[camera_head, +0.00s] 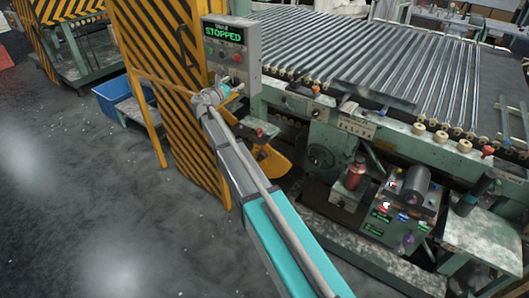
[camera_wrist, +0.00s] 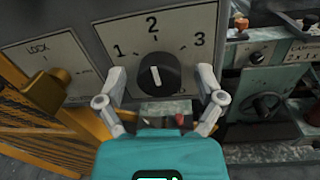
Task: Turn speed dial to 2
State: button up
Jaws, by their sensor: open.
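The speed dial (camera_wrist: 159,74) is a black round knob with a white mark, on a grey panel (camera_wrist: 100,25) marked 1, 2 and 3. Its white mark points roughly up, close to the 2 and leaning slightly left; the exact setting is hard to tell. My gripper (camera_wrist: 161,77) is open, with one finger on each side of the knob and gaps showing between. In the head view my gripper (camera_head: 222,92) is at the lower part of the grey control box (camera_head: 250,50), whose screen reads STOPPED. The dial itself is hidden there.
A yellow key-like knob (camera_wrist: 46,89) by a LOCK label sits left of the dial. A yellow and black striped guard (camera_head: 165,110) stands left of the box. The roller table (camera_head: 370,60) and a bench with bottles and dials (camera_head: 405,205) lie to the right.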

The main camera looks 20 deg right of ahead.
jog(key=n, duration=0.3)
jog(key=v, duration=1.4)
jog(key=s+d+f+m+g+y+p, duration=0.1)
jog(key=s+d+f+m+g+y, duration=0.2)
jog(key=s+m, duration=0.6)
jog(key=s+d+f+m+g+y+p, duration=0.2)
jog(key=s+d+f+m+g, duration=0.4)
jog(key=s+d+f+m, duration=0.3)
jog(key=shift+s+d+g+y, duration=0.4)
jog(key=shift+s+d+y, duration=0.3)
jog(key=shift+d, duration=0.75)
jog(key=s+a+m+g+y+p, duration=0.1)
jog(key=s+m+y, duration=0.2)
jog(key=s+m, duration=0.2)
jog(key=s+f+m+g+y+p, duration=0.1)
jog(key=s+m+y, duration=0.2)
jog(key=s+m, duration=0.2)
jog(key=s, duration=0.3)
jog(key=shift+a+f+g+y, duration=0.3)
jog(key=shift+a+f+g, duration=0.05)
jog(key=shift+a+g, duration=0.05)
